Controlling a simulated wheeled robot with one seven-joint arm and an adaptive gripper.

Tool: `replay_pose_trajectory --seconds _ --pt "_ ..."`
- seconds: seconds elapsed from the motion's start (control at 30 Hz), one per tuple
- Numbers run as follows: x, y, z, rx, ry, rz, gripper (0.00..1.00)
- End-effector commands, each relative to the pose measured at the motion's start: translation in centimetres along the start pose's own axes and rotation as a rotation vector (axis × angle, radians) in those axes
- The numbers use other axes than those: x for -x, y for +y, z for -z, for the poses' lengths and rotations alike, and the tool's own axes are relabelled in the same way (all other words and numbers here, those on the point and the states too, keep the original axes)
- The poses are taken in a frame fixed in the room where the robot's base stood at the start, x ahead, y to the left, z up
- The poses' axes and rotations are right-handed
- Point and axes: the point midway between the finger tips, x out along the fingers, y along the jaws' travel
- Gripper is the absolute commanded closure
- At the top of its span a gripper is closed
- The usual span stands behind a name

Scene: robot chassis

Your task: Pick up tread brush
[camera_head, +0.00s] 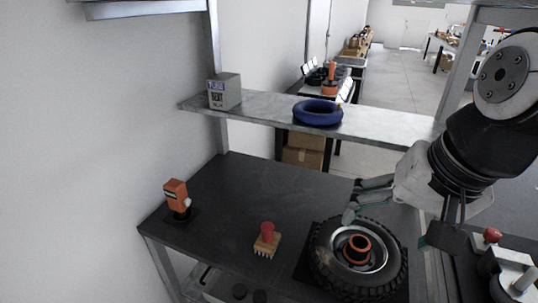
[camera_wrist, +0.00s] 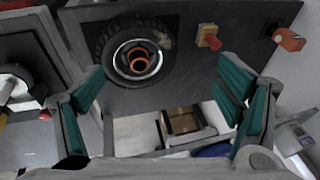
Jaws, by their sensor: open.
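The tread brush (camera_head: 266,241) has a red knob handle, a tan block and pale bristles. It stands bristles down on the dark workbench near its front edge, left of the wheel. In the wrist view the brush (camera_wrist: 209,37) lies at the top, beyond my fingers. My gripper (camera_head: 362,200) is open and empty, above the bench to the right of and behind the brush, close over the wheel's far side. In the wrist view its two green-padded fingers (camera_wrist: 160,95) are spread wide apart.
A tyre on a rim (camera_head: 358,258) with an orange hub lies right of the brush. An orange tool (camera_head: 177,198) stands at the bench's left. A shelf (camera_head: 262,108) above the bench holds a grey box (camera_head: 224,91) and a blue ring (camera_head: 317,112). The bench's middle is clear.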

Motion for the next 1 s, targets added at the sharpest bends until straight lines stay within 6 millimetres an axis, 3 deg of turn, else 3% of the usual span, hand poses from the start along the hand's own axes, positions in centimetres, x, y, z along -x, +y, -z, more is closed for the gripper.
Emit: replay_pose_trajectory --seconds 0.17,0.37,0.7,0.9,1.0 --pt "-1.7 -2.1 1.6 -0.148 -0.042 0.031 0.14" --pt "-5.2 -5.5 4.0 -0.412 -0.114 0.062 0.14" --pt "-15.8 -11.7 7.9 -1.04 -0.254 0.039 0.14" --pt "-22.7 -13.8 8.8 -1.382 -0.295 -0.019 0.14" --pt "-25.1 -14.3 8.8 -1.498 -0.303 -0.043 0.14"
